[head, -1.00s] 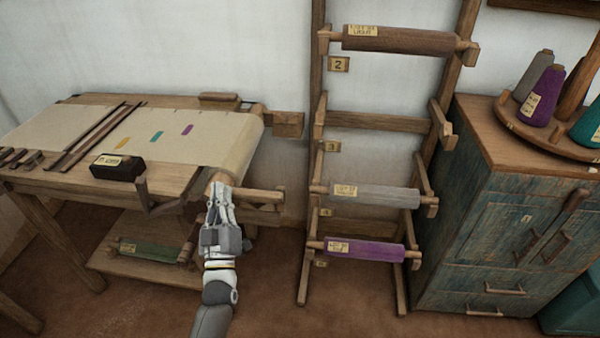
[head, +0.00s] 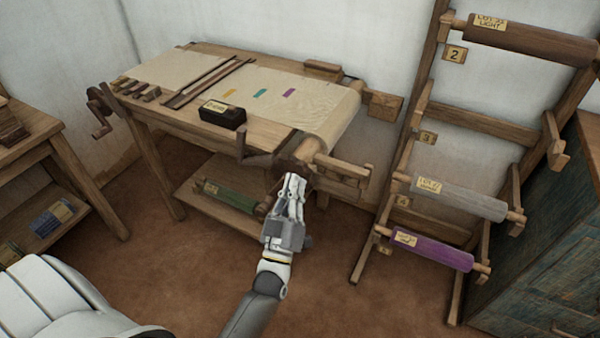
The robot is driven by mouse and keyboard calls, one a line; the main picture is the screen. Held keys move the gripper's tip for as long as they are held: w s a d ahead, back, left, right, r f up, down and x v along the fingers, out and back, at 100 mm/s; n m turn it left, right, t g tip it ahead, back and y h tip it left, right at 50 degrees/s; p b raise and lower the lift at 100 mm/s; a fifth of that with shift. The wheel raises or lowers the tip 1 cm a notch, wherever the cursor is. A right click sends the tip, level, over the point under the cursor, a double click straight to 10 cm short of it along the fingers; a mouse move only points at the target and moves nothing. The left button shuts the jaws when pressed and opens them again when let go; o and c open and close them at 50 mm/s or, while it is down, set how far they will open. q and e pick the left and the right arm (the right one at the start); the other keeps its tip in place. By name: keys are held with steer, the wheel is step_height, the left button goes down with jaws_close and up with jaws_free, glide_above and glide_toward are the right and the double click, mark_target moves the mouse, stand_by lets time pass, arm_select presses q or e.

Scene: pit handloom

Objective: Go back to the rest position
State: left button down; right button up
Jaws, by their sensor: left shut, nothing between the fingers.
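My left gripper (head: 292,188) is shut and empty. It points up toward the front right corner of the loom table (head: 265,132), near the end of the roll (head: 312,148) that carries the cream cloth (head: 325,100). Whether the fingertips touch the table's wooden parts I cannot tell. My left forearm comes up from the bottom of the view. My right gripper is not in view.
A rack (head: 402,150) with brown (head: 530,38), grey (head: 455,198) and purple (head: 432,250) rolls stands at the right, beside a blue-green cabinet (head: 550,240). A green roll (head: 232,198) lies on the table's lower shelf. A side table (head: 60,165) stands at the left. The floor in front is clear.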

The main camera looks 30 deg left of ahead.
arm_select(q)
steer(key=shift+s+f, duration=0.1)
steer(key=shift+s, duration=0.05)
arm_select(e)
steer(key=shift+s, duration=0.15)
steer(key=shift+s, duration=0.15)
